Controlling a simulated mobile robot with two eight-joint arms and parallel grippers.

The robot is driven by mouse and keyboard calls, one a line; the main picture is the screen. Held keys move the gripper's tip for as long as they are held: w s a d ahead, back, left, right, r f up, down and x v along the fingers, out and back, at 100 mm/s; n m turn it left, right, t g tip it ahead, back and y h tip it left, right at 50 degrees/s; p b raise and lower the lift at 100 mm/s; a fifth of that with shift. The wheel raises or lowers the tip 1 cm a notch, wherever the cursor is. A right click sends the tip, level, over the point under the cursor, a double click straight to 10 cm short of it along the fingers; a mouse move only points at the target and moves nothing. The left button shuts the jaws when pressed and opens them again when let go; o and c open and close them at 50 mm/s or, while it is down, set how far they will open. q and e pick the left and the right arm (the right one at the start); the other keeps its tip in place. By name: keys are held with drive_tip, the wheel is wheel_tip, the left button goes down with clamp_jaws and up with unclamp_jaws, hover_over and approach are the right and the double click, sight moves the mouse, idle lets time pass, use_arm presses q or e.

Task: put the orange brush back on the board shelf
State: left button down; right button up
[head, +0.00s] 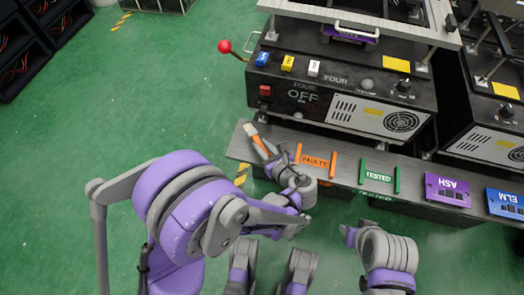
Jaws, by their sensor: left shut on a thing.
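The orange brush (263,145), with a pale tip, is at the left end of the grey board shelf (342,167). My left gripper (277,162) is shut on the brush's lower part and partly hides it. The brush lies slanted, tip up and left. I cannot tell whether it touches the shelf or is just above it. My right gripper (347,233) is in front of the shelf, below the green-marked place, apart from the brush. Its fingers are too small and turned to tell open or shut.
The shelf has an orange FAULTY place (315,161) and a green TESTED place (378,177). A purple ASH board (447,190) and a blue ELM board (507,203) lie to the right. The FOUR machine (340,90), with a red-knobbed lever (225,46), stands behind. Green floor lies left.

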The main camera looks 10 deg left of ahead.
use_arm(q)
drive_tip(key=shift+f+b, duration=0.5)
drive_tip(key=shift+f, duration=1.15)
drive_tip(key=shift+f, duration=0.2)
drive_tip(key=c, duration=0.7)
unclamp_jaws()
drive_tip(key=shift+c, duration=0.2)
drive_tip(key=shift+r, duration=0.3)
